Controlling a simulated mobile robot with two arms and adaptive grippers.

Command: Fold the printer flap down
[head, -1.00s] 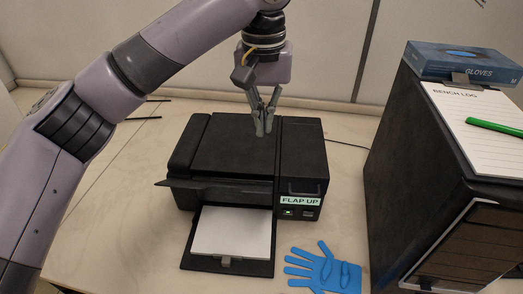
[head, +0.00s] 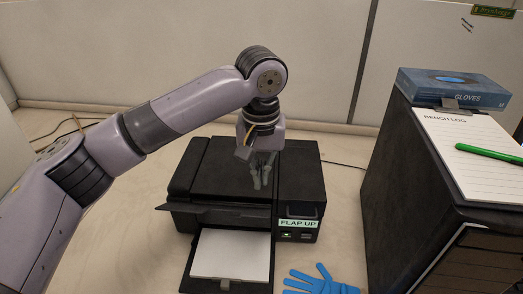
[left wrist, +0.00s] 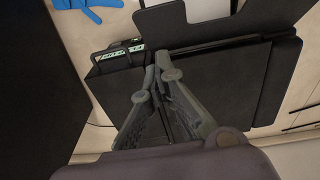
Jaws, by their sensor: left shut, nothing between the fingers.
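The black printer (head: 222,165) stands on the bench with a lit "FLAP UP" label (head: 298,224) on its front right. Its dark flap (head: 212,215) sticks out from the front above the paper tray (head: 190,276), which holds white paper (head: 232,254). In the left wrist view the flap (left wrist: 228,22) lies beyond the fingertips. My left gripper (head: 262,184) is shut and empty, pointing down over the right part of the printer's top. Its closed fingertips also show in the left wrist view (left wrist: 168,66). I cannot tell whether they touch the printer. My right gripper is not in view.
A blue glove (head: 322,282) lies in front of the printer. To the right, a tall dark unit (head: 400,180) carries a glove box (head: 452,88), a bench log pad (head: 450,125) and a green pen (head: 490,153). Bare bench (head: 120,215) lies left of the printer.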

